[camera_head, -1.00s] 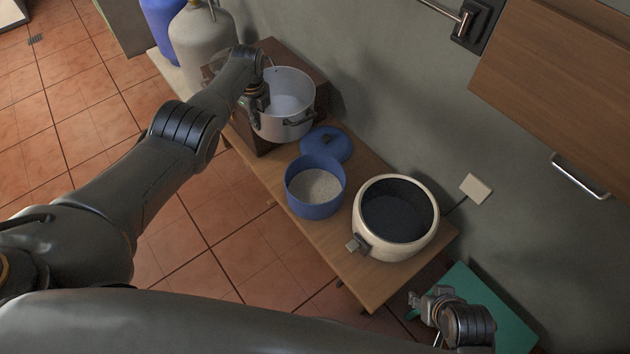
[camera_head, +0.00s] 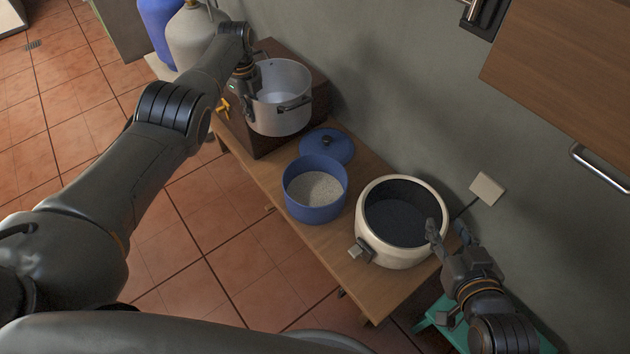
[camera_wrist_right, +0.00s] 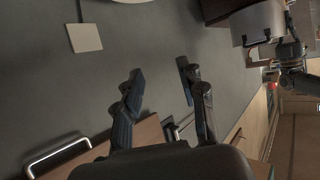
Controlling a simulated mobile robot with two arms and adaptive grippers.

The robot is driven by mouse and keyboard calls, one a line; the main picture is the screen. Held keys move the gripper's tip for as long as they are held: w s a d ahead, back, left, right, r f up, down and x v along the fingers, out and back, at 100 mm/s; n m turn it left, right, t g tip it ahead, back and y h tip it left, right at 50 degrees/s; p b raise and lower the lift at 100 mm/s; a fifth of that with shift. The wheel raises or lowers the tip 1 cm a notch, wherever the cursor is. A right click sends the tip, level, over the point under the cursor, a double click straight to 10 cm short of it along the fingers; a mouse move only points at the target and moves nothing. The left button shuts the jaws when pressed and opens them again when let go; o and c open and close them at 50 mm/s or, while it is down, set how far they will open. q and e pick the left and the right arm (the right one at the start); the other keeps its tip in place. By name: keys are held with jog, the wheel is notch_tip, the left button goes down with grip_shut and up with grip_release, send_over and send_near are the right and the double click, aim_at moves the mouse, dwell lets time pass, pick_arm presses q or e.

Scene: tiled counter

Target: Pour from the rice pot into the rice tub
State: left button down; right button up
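A blue round container (camera_head: 313,207) stands on the wooden bench, with pale grains (camera_head: 315,188) inside. Its blue lid (camera_head: 327,145) lies beside it. A cream pot (camera_head: 388,253) with a dark, empty-looking inside stands to its right. A large grey metal pot (camera_head: 284,122) with a side handle stands upright on a brown box. My left gripper (camera_head: 247,84) is at this pot's left rim; its fingers are partly hidden, so its grip is unclear. My right gripper (camera_head: 449,232) is open and empty by the cream pot's right side; its spread fingers show in the right wrist view (camera_wrist_right: 160,92).
The bench (camera_head: 262,187) stands along a grey wall. A wooden cabinet (camera_head: 560,75) with a metal handle hangs at upper right. A white wall plate (camera_head: 487,188) is behind the cream pot. A green surface (camera_head: 447,318) lies below my right arm. Gas bottles (camera_head: 193,38) stand at upper left.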

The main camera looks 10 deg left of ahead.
aim_at(248, 97)
pick_arm(q)
jog(key=shift+r+p, duration=0.35)
jog(key=shift+r, duration=0.1)
jog(key=shift+r+p, duration=0.3)
jog(key=shift+r, duration=0.05)
jog(key=shift+r+p, duration=0.6)
notch_tip(248, 97, up, 2)
jog(key=shift+p, duration=0.95)
jog(key=shift+r, duration=0.2)
pick_arm(e)
jog(key=s+d+f+g+h, duration=0.1)
jog(key=s+d+f+g, duration=0.1)
jog(key=s, duration=0.5)
jog(key=s+d+f+g+h, duration=0.1)
jog(key=s+d+f+g, duration=0.2)
jog(key=s+g, duration=0.4)
jog(key=shift+f+h, duration=0.3)
jog(key=shift+f, duration=0.6)
